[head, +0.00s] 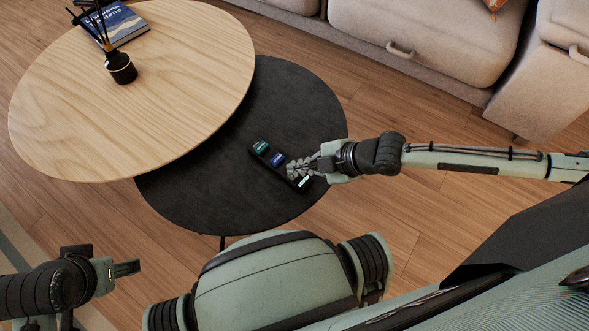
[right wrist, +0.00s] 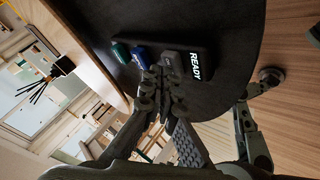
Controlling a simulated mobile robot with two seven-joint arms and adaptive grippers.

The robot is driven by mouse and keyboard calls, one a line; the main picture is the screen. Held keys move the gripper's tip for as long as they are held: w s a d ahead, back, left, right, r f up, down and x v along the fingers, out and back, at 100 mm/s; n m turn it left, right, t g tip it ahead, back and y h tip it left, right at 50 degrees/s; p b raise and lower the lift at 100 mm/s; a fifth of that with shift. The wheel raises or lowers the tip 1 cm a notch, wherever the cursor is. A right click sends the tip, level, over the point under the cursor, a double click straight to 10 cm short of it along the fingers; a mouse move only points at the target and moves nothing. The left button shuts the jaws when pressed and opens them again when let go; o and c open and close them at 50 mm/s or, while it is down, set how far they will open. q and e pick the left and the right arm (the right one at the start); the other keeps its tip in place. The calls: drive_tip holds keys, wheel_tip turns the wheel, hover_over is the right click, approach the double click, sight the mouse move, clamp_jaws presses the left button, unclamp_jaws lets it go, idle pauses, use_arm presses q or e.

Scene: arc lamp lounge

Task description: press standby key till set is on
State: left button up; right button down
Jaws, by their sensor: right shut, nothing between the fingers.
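A slim black set (head: 254,154) lies on the dark round table. It carries a green key (head: 261,147), a blue key (head: 278,159) and a lit display (head: 304,182). In the right wrist view the display (right wrist: 195,67) reads "READY", and a grey key (right wrist: 172,63) sits between it and the blue key (right wrist: 142,59). My right gripper (head: 292,168) is shut and empty, its fingertips over the set near the blue and grey keys; I cannot tell whether they touch. The fingers hide part of the keys. My left gripper (head: 126,268) is at lower left, away from the table.
The dark low table (head: 215,205) stands partly under a higher wooden round table (head: 150,80). The wooden one bears a reed diffuser (head: 121,68) and a blue book (head: 118,22). A beige sofa (head: 430,35) is behind. Wooden floor (head: 410,120) lies between.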

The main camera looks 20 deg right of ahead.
drive_tip(key=shift+f, duration=0.45)
drive_tip(key=shift+r, duration=0.1)
idle(0.4)
drive_tip(key=shift+r+p, duration=1.1)
drive_tip(key=shift+r, duration=0.1)
wheel_tip(320, 180, up, 5)
drive_tip(key=p, duration=0.5)
idle(0.4)
